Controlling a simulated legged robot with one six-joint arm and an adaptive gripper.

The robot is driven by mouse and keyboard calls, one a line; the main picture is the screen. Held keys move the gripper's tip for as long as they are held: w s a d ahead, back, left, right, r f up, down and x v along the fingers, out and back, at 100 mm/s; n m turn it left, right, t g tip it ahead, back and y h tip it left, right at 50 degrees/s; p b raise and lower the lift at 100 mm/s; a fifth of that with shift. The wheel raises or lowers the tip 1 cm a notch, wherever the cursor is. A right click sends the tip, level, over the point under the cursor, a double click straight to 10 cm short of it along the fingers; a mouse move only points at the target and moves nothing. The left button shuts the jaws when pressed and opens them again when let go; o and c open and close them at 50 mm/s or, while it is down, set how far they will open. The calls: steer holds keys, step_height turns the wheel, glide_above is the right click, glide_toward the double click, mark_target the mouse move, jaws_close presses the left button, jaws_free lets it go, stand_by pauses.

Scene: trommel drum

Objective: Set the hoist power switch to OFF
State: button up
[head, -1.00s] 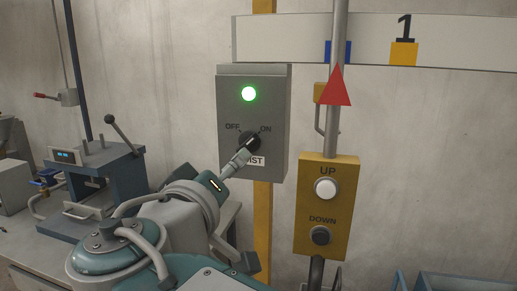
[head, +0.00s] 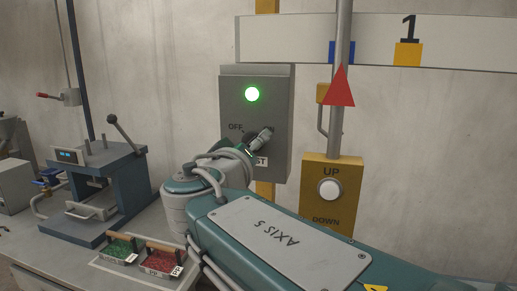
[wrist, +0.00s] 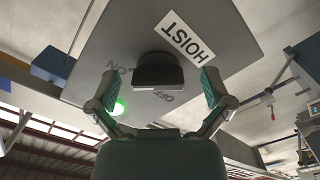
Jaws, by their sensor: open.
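The grey hoist switch box (head: 280,105) hangs on the wall with a lit green lamp (head: 252,94) near its top. OFF (head: 236,127) is readable on its left; the ON label is hidden behind my gripper (head: 262,140). In the wrist view the black switch knob (wrist: 158,74) sits between the fingertips of my open gripper (wrist: 158,86), with clear gaps on both sides. The ON label (wrist: 118,69), OFF label (wrist: 164,97) and green lamp (wrist: 119,107) also show there. I cannot tell the knob's exact setting.
A yellow pendant (head: 330,208) with UP and DOWN hangs to the right, close to my arm, under a pole with a red triangle (head: 338,88).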

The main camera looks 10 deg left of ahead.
steer(key=c, duration=1.1)
steer(key=shift+c, duration=0.2)
steer(key=n, duration=0.4)
steer(key=shift+n, duration=0.4)
steer(key=n, duration=0.4)
steer(key=shift+d+n, duration=0.1)
steer(key=shift+n, duration=0.2)
steer(key=n, duration=0.4)
steer(key=shift+r+n, duration=0.15)
steer(key=shift+n, duration=2.05)
